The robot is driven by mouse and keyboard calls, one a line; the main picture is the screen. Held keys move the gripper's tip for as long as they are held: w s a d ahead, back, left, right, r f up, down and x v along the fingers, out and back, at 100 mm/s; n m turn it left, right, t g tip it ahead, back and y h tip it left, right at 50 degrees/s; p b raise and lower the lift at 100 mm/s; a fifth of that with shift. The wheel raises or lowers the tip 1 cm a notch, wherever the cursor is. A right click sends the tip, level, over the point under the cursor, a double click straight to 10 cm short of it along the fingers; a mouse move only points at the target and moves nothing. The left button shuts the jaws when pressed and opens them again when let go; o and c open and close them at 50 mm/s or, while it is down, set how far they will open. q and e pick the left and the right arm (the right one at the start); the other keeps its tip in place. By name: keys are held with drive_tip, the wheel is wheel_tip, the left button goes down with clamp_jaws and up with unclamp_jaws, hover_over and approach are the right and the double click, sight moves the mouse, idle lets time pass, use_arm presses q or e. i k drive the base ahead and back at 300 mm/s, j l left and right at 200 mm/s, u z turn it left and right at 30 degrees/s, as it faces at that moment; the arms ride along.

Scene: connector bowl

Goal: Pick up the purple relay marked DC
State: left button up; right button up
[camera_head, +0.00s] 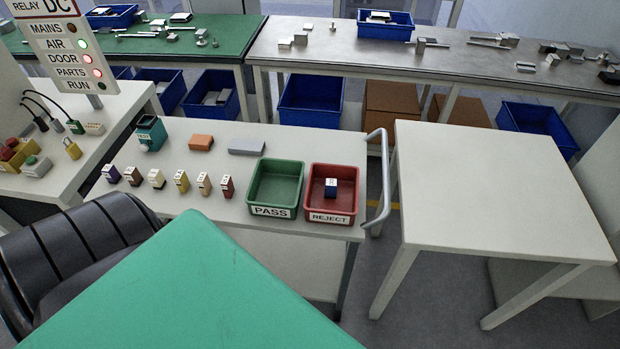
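A purple relay (111,173) with a light top stands upright at the left end of a row on the white cart; its marking is too small to read. Beside it stand a dark maroon relay (132,176), a cream and brown one (157,179), a yellow one (181,181), a tan one (204,184) and a red one (227,187). A blue relay (331,188) with a white top sits in the red REJECT bin (348,172). A sign (60,40) at top left reads RELAY DC. Neither of my grippers is in view.
On the cart (225,150) are a green PASS bin (289,166), a teal container (151,133), an orange block (201,142) and a grey block (246,147). A large green surface (200,290) and a black ribbed object (70,250) fill the foreground. The right table (500,185) is bare.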

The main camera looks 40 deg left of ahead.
sight(111, 174)
drive_tip(key=u, duration=2.6)
